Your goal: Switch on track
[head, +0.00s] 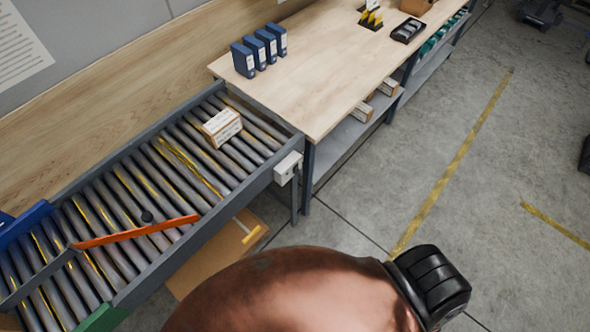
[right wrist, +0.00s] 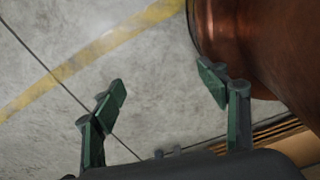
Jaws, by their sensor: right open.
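The track is a roller conveyor (head: 150,185) with grey rollers and yellow streaks, at the left of the head view. A small light-grey box (head: 288,167), which looks like a switch box, is fixed on its near side rail close to the bench corner. I cannot tell the state of any switch on it. My right gripper (right wrist: 163,88) is open and empty in the right wrist view, its green-black fingers apart over grey floor. It does not show in the head view, where its distance from the grey box cannot be judged. My left gripper is not in view.
A white-and-brown carton (head: 222,127) sits on the rollers. An orange bar (head: 140,231) lies across them. A wooden bench (head: 330,62) holds blue binders (head: 259,50). A cardboard box (head: 215,258) stands under the conveyor. Floor (head: 465,190) right of the bench is clear.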

